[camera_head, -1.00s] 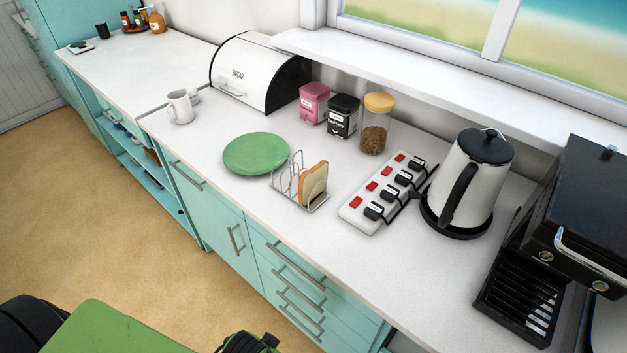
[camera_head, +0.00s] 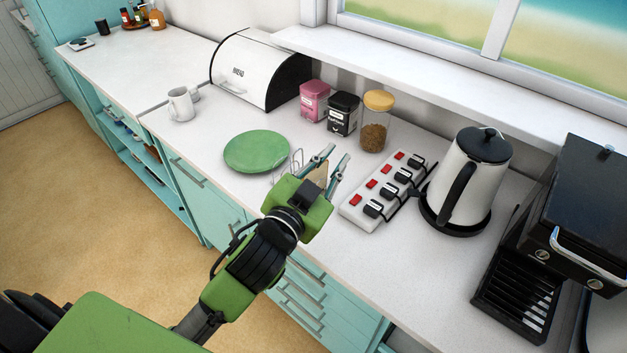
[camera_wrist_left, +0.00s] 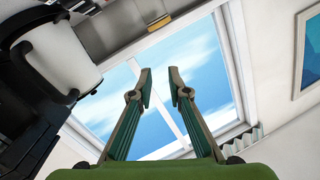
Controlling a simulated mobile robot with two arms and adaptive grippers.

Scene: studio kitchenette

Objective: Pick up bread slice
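The bread slice (camera_head: 321,175) stands in the wire toast rack (camera_head: 297,160) on the counter. My left gripper (camera_head: 338,154) covers much of both in the head view, and a bit of the slice shows between its fingers. The fingers are apart. In the left wrist view, the open fingers (camera_wrist_left: 162,82) have nothing between them, with the window behind; the bread slice is not seen there. I cannot tell how high the gripper is above the slice. My right gripper is not in view.
A green plate (camera_head: 257,151) lies left of the rack. A power strip (camera_head: 372,204) and a kettle (camera_head: 482,165) stand to its right. A jar (camera_head: 375,135), two tins and a bread bin (camera_head: 238,75) stand behind. The counter's left part has free room.

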